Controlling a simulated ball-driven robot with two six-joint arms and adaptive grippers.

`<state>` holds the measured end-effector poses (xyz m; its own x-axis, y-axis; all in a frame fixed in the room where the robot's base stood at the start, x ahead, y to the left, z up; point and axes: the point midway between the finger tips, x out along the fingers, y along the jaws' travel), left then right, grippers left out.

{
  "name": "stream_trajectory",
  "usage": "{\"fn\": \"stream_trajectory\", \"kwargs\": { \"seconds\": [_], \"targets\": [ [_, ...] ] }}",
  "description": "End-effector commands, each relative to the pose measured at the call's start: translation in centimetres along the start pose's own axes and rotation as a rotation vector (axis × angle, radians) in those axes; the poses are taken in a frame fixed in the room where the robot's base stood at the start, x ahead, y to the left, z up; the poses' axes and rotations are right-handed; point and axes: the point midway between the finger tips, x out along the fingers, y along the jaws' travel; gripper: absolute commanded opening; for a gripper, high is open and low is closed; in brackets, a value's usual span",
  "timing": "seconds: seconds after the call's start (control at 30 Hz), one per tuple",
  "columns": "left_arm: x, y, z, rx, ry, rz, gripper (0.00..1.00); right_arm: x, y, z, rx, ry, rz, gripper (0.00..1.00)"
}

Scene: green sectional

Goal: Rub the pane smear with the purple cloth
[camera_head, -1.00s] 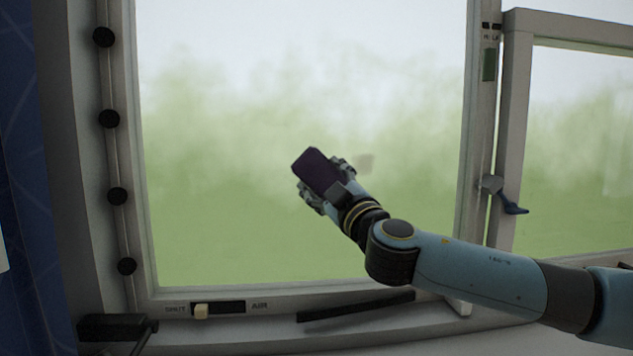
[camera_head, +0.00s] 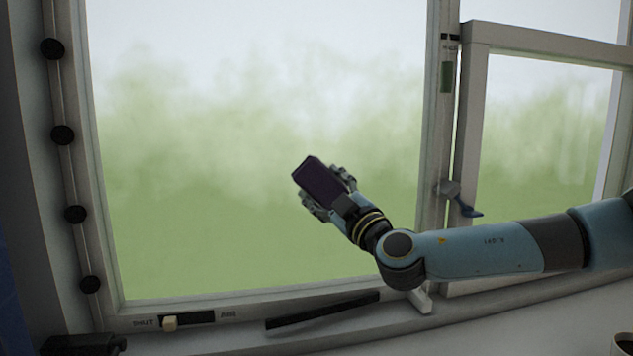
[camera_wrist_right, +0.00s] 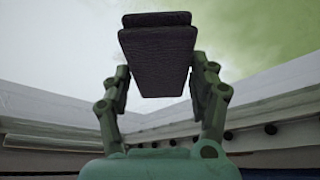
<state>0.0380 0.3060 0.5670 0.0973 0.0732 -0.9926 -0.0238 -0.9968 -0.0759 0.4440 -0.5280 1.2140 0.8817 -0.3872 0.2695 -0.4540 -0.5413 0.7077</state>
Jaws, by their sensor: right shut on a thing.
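The purple cloth (camera_head: 317,180) is a dark, folded pad in front of the lower middle of the large window pane (camera_head: 200,220). My right gripper (camera_head: 328,192) is shut on it, with a finger on either side. In the right wrist view the cloth (camera_wrist_right: 157,62) shows as a dark block held between the two fingers (camera_wrist_right: 158,88). I cannot tell whether the cloth touches the glass. No smear shows on the pane now; the cloth and gripper cover the part of the glass where a grey patch was. My left gripper is not in view.
A narrower framed window panel (camera_head: 545,130) stands at the right, with a blue-tipped handle (camera_head: 465,205) beside it. Black knobs (camera_head: 62,135) line the left frame. A slider (camera_head: 188,319) and a black strip (camera_head: 322,311) are along the bottom. A cup (camera_head: 623,343) is at the lower right.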

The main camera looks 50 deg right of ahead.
Motion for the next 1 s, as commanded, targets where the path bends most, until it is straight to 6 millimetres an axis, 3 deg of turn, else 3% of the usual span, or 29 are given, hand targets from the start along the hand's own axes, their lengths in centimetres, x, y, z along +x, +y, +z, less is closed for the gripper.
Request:
{"fn": "stream_trajectory", "kwargs": {
  "seconds": [0.5,0.83,1.0],
  "targets": [
    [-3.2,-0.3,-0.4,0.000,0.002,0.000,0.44,-1.1,2.7,2.3,-0.002,0.000,-0.002,0.34],
    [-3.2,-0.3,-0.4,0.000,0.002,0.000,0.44,-1.3,2.6,2.4,0.000,0.000,-0.001,0.34],
    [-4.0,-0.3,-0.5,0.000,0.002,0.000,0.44,-2.7,2.7,1.8,0.001,-0.002,-0.002,0.34]
  ]
}}
